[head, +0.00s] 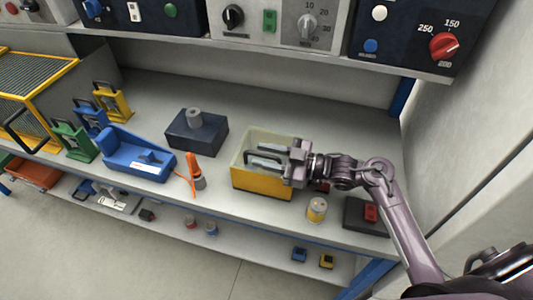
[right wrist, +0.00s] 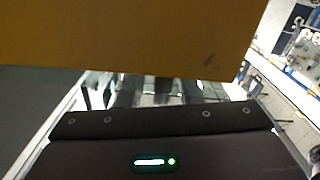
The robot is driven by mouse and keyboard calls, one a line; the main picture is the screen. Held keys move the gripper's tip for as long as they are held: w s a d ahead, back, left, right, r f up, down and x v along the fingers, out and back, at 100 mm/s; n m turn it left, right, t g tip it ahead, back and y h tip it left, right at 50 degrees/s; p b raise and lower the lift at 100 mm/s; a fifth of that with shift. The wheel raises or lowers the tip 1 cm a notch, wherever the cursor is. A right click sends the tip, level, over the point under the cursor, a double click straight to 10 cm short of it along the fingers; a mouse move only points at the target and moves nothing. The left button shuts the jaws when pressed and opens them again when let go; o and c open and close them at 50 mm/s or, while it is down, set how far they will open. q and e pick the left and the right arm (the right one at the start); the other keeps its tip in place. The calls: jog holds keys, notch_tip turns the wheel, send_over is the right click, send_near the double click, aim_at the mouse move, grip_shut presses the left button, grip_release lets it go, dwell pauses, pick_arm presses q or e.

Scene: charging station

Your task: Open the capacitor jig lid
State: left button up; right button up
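What I take to be the capacitor jig is a yellow box (head: 262,184) with a cream upper part, on the bench right of centre. A black loop handle (head: 262,154) and pale grey parts show at its top. My right gripper (head: 291,160) is at the right side of the box top, close to the handle. Whether it touches or grips the handle is unclear. Whether this panel is the lid or a wall is unclear. My left gripper is out of view.
A dark block with a grey cylinder (head: 194,118), a blue tray (head: 135,158) and an orange-handled tool (head: 195,172) are left of the box. A control-panel shelf (head: 330,58) overhangs.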

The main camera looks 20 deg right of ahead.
grip_shut()
jog(key=shift+r, duration=0.1)
